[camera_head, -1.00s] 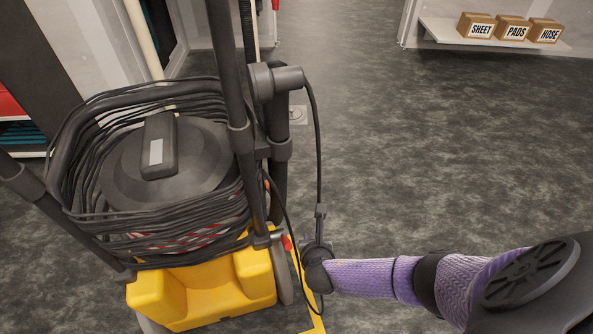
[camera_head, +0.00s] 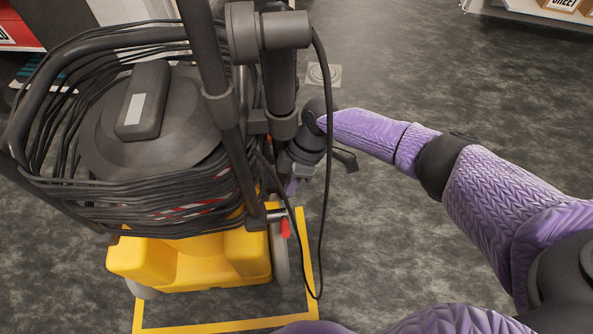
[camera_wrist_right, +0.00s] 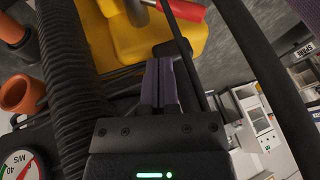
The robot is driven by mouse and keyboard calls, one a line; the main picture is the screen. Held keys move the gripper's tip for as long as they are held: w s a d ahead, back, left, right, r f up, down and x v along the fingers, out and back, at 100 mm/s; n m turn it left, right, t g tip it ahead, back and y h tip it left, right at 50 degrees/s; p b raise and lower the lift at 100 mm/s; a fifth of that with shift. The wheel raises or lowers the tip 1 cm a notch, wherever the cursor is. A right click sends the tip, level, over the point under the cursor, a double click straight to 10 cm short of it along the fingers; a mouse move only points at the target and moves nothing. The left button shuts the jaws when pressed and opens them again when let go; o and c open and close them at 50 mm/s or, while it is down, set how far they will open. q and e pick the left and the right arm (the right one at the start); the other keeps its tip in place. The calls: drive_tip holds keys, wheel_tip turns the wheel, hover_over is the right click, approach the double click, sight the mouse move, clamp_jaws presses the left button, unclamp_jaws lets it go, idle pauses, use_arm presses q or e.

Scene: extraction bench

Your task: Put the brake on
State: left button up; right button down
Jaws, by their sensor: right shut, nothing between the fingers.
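The yellow-based machine (camera_head: 190,262) stands at the left of the head view, with a grey wheel (camera_head: 279,255) at its right side. The brake appears to be the small red-ended lever (camera_head: 285,228) just above that wheel; its red end also shows at the top of the right wrist view (camera_wrist_right: 184,10). My right gripper (camera_head: 291,187) is beside the machine, above the lever in the head view and apart from it. In the wrist view its fingers (camera_wrist_right: 160,88) are together and empty, pointing toward the yellow base. My left gripper is not in view.
A black cable (camera_head: 322,150) hangs in a loop close to my right gripper. A ribbed hose (camera_wrist_right: 68,75) and orange parts (camera_wrist_right: 22,95) lie beside it in the wrist view. Yellow floor tape (camera_head: 307,265) borders the machine. The floor to the right is clear.

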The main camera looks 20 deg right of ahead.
sight(283, 222)
drive_tip(key=x, duration=0.2)
drive_tip(key=b+x, duration=0.1)
drive_tip(key=x, duration=0.1)
drive_tip(key=shift+s+d, duration=0.1)
drive_tip(key=shift+s, duration=0.15)
drive_tip(key=shift+s+a+f, duration=0.3)
drive_tip(key=shift+s+f, duration=0.45)
use_arm(q)
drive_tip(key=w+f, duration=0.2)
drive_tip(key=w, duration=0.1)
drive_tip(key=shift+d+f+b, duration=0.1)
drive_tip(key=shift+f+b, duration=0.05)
drive_tip(key=shift+b, duration=0.15)
use_arm(e)
drive_tip(key=shift+s+a+f, duration=0.15)
drive_tip(key=shift+s+f, duration=0.05)
